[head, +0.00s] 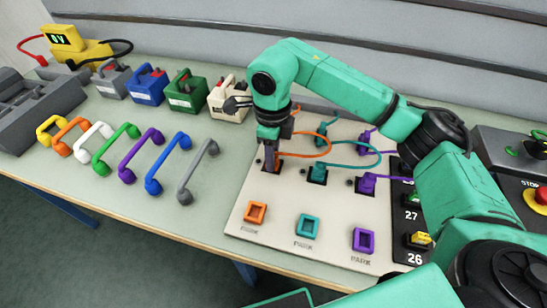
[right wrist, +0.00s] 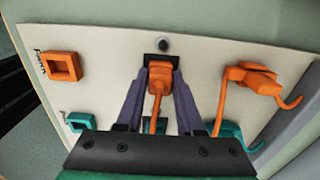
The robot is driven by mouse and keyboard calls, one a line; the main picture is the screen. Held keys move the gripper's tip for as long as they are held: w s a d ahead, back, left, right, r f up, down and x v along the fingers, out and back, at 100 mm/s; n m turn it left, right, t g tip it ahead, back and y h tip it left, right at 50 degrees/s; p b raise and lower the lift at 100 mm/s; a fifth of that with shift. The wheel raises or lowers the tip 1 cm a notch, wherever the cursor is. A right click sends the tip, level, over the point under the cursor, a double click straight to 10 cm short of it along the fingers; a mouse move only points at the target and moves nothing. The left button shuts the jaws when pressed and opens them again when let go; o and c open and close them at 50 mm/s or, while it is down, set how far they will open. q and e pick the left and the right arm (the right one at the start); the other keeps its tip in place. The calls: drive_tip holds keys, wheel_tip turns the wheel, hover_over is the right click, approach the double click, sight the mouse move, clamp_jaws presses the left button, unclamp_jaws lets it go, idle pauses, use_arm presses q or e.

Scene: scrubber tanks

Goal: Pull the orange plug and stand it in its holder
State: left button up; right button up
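The orange plug (right wrist: 158,80) sits in a dark socket in the pale panel, its orange cable trailing from it. My right gripper (right wrist: 160,85) reaches down over it, one purple-grey finger on each side. The fingertips are very close to the plug's sides; I cannot tell whether they press on it. In the head view my right gripper (head: 269,160) hides most of the plug. The orange holder (head: 255,213), a square open frame marked PARK, is empty near the panel's front left; it also shows in the right wrist view (right wrist: 62,66). My left gripper is not in view.
Teal (head: 317,174) and purple (head: 367,184) plugs sit in sockets to the right, with teal (head: 307,226) and purple (head: 363,240) holders in front. Looping cables lie behind. Coloured handles (head: 115,143) and boxes (head: 187,91) stand left of the panel (head: 285,245).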

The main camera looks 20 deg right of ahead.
clamp_jaws()
idle(1.0)
drive_tip(key=o, duration=1.4)
unclamp_jaws()
drive_tip(key=shift+c, duration=0.2)
drive_tip(key=shift+r, duration=0.1)
drive_tip(key=shift+r, duration=0.35)
wheel_tip(320, 180, up, 8)
drive_tip(key=shift+f+b, duration=0.15)
drive_tip(key=shift+b, duration=0.15)
wheel_tip(320, 180, up, 6)
drive_tip(key=shift+p, duration=0.7)
